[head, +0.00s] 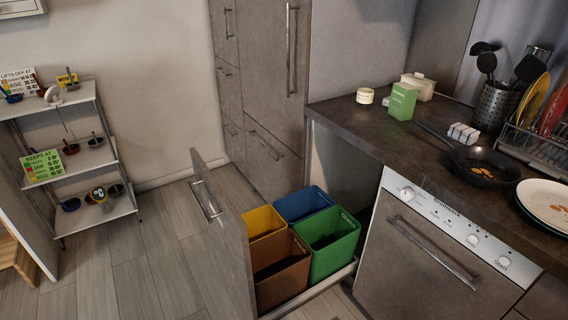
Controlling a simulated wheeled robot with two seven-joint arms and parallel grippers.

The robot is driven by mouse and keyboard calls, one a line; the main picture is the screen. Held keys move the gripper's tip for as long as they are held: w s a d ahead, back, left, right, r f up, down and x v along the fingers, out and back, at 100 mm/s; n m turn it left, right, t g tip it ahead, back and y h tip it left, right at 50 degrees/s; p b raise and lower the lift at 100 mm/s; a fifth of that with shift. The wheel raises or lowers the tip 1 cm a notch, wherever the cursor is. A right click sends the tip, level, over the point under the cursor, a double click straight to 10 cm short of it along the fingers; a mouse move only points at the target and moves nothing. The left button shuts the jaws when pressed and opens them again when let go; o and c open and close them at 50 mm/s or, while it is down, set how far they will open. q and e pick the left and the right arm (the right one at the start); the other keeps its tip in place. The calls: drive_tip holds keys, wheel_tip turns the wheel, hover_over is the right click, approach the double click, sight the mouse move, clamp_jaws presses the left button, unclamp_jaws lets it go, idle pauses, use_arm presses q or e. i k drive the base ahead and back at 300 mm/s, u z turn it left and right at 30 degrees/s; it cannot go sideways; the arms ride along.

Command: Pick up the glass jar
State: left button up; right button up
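A small, round, pale jar-like container (365,96) stands upright on the dark countertop (345,115), near its back left part. I cannot tell whether it is glass. No other thing in view looks clearly like a glass jar. Neither of my grippers is in view.
A green box (402,101) and a cream container (418,86) stand right of the jar. A pan (485,172), utensil holder (492,106) and white plates (546,203) are farther right. A pulled-out drawer (226,240) with several coloured bins blocks the floor before the counter. A shelf (84,160) stands left.

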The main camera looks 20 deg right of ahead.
sight(366, 88)
drive_tip(key=u, duration=0.45)
drive_tip(key=k, duration=0.5)
drive_tip(key=u, duration=0.6)
drive_tip(key=i, duration=1.1)
drive_tip(key=z, duration=0.35)
drive_tip(key=i, duration=2.35)
drive_tip(key=z, duration=1.25)
drive_tip(key=i, duration=1.65)
drive_tip(key=z, duration=1.35)
